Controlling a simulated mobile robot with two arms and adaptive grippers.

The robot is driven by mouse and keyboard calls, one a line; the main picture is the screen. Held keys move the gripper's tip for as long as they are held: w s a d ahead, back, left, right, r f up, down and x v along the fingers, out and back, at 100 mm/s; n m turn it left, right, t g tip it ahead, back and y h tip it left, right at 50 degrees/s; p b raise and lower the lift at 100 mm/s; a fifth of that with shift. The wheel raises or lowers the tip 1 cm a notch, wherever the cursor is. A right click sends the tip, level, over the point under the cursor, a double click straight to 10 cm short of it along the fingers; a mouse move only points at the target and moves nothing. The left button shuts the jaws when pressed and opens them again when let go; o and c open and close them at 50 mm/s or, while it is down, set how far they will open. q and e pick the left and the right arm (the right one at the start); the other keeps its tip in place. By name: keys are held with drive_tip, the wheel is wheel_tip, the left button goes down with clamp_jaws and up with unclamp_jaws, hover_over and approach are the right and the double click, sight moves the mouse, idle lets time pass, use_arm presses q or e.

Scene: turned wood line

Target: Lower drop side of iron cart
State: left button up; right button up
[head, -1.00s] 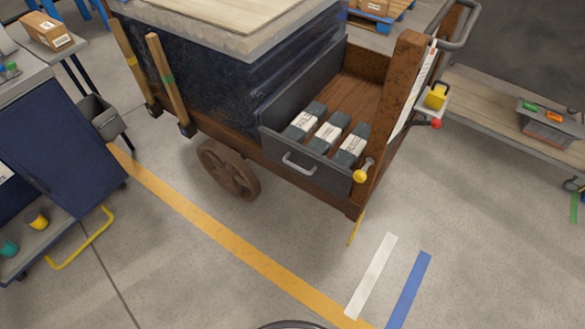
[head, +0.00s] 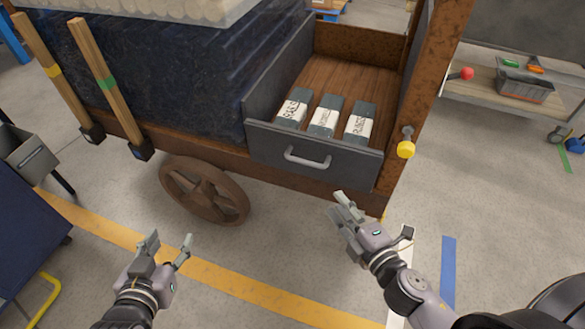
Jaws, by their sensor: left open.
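The iron cart (head: 330,186) has a rust-brown frame. Its drop side is a dark grey panel (head: 270,147) with a pale bar handle (head: 307,160), upright at the front of the open bay. A yellow knob (head: 406,149) sits on the corner post (head: 436,75), right of the panel. My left gripper (head: 168,241) is open and empty, in front of and below the spoked wheel (head: 205,190). My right gripper (head: 372,216) is below the panel's right part, apart from the handle and knob. Its finger opening is unclear.
Several dark blocks with white labels, including one (head: 325,118), lie on the bay's wooden floor behind the panel. Two wooden posts (head: 105,85) lean at the cart's left. A blue trolley (head: 30,215) stands at far left, a shelf bench (head: 480,100) at right. Floor before the cart is clear.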

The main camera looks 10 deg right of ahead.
approach(306, 161)
drive_tip(key=w, duration=0.1)
use_arm(q)
drive_tip(key=shift+w+d+r+t+h+b, duration=0.1)
drive_tip(key=shift+w+d+r+t, duration=0.1)
drive_tip(key=shift+w+r+t, duration=0.35)
drive_tip(key=shift+w+d+r+t+h+b, duration=0.15)
drive_tip(key=shift+r+t, duration=0.15)
drive_tip(key=shift+r, duration=0.6)
drive_tip(key=shift+w+d+r+t+h+b, duration=0.1)
drive_tip(key=shift+w+d+r+t, duration=0.15)
drive_tip(key=shift+r+t, duration=0.35)
use_arm(e)
drive_tip(key=shift+f+x, duration=0.2)
drive_tip(key=shift+x, duration=2.15)
drive_tip(key=shift+f+x, duration=0.25)
drive_tip(key=shift+x, duration=2.05)
use_arm(q)
drive_tip(key=shift+r, duration=0.1)
use_arm(e)
drive_tip(key=shift+c, duration=0.5)
clamp_jaws()
drive_tip(key=shift+s, duration=0.1)
